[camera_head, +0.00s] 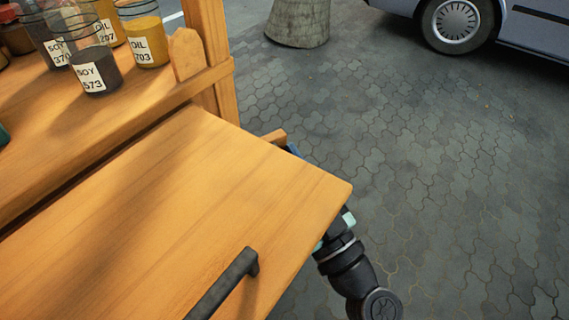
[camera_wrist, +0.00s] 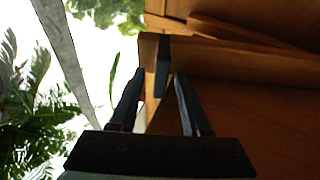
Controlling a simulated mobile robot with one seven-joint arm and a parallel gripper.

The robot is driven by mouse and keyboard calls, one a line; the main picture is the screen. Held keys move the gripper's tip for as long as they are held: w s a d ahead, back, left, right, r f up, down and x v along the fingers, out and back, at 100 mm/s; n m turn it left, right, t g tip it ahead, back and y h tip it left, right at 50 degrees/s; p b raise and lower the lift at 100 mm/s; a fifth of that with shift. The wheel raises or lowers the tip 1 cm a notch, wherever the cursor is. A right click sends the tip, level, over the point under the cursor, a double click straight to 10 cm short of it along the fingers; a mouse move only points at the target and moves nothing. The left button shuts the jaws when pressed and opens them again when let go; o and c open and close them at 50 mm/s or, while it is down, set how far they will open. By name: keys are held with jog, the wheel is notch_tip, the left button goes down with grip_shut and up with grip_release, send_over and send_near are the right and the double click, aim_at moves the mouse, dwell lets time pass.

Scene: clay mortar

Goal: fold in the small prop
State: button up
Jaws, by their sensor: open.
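The small prop shows in the head view as a short wooden end (camera_head: 275,136) jutting from under the raised wooden leaf (camera_head: 170,200), beside the cart's post. In the wrist view a wooden bar (camera_wrist: 215,57), which looks like the prop, crosses ahead of my gripper. A dark tab (camera_wrist: 162,65) on it sits between the fingertips. My gripper (camera_wrist: 158,78) is open, with one finger on each side of the tab; I cannot tell if they touch it. In the head view the leaf hides most of my gripper.
The leaf has a dark handle (camera_head: 225,283) on top. Several labelled jars, such as the soy jar (camera_head: 95,68), stand on the cart's counter (camera_head: 60,110). A stone-like planter (camera_head: 298,22) and a parked van (camera_head: 500,25) are beyond. The paving right of the cart is clear.

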grip_shut()
dwell(1.3)
